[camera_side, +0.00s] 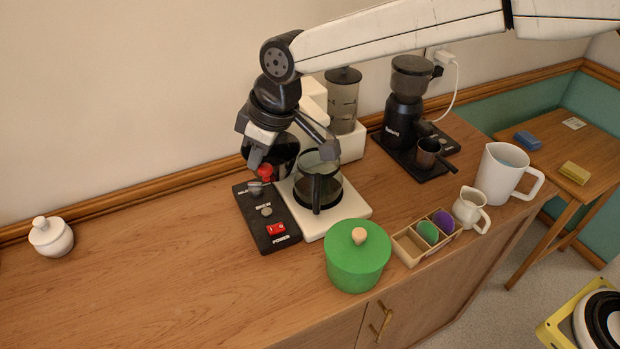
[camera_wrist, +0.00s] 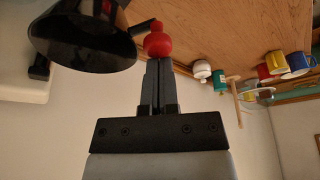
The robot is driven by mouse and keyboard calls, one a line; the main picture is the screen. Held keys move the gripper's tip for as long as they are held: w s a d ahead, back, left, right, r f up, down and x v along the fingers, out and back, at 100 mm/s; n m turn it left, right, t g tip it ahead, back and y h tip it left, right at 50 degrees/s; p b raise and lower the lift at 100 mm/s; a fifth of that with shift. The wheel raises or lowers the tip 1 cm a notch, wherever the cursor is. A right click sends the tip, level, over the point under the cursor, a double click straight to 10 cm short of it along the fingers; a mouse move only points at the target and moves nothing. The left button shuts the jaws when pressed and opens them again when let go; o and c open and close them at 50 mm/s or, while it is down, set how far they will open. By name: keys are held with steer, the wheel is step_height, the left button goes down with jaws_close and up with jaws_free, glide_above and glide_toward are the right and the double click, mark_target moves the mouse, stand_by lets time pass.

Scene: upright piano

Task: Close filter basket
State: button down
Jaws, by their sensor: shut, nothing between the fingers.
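The coffee maker has a white base (camera_side: 352,211), a clear tank (camera_side: 343,97) and a glass carafe (camera_side: 327,190). Its dark round filter basket (camera_side: 285,158) sticks out to the left of the machine's white body, partly hidden behind my arm. The black basket also shows at the upper left of the wrist view (camera_wrist: 75,42). A red knob (camera_side: 265,171) is on its handle. My gripper (camera_side: 257,162) is at the knob. In the wrist view the shut fingers (camera_wrist: 158,66) end right at the red knob (camera_wrist: 158,42), with nothing between them; I cannot tell whether they touch.
A black switch panel (camera_side: 267,219) lies beside the base. A green pot (camera_side: 357,263), a divided wooden box (camera_side: 411,246), a small jug (camera_side: 470,208) and a white mug (camera_side: 499,171) stand to the right. A grinder (camera_side: 404,105) stands behind. The counter's left is mostly clear.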

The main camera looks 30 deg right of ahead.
steer(key=w+d+n+g, duration=0.1)
steer(key=d+n+g, duration=0.3)
steer(key=d+n, duration=0.8)
steer(key=shift+d+n+y, duration=0.3)
steer(key=shift+d+y, duration=0.1)
steer(key=shift+d, duration=3.4)
step_height(320, 180, up, 10)
steer(key=shift+a, duration=0.2)
steer(key=shift+s, duration=0.1)
